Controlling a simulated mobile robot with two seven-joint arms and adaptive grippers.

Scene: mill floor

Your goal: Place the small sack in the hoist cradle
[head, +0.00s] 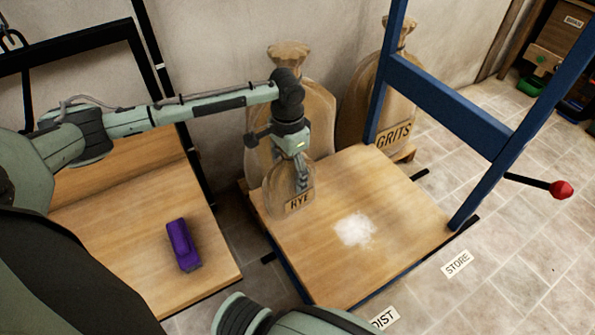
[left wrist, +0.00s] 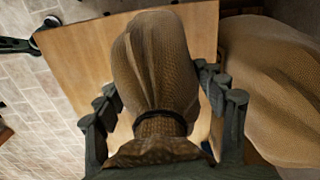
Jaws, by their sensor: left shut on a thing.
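The small sack (head: 288,195) is brown burlap and carries a label that reads RYE. My left gripper (head: 301,172) is shut on its tied neck from above. The sack hangs upright over the back left part of a wooden platform (head: 400,225) with a blue frame; I cannot tell whether it touches the boards. In the left wrist view the sack (left wrist: 160,75) bulges out beyond the fingers of the left gripper (left wrist: 160,105). My right gripper is out of view.
A big sack (head: 322,105) and a GRITS sack (head: 388,115) stand behind the platform. White powder (head: 355,230) lies on its boards. A red-knobbed lever (head: 560,189) sticks out right. A purple object (head: 183,245) lies on the left wooden platform (head: 110,225).

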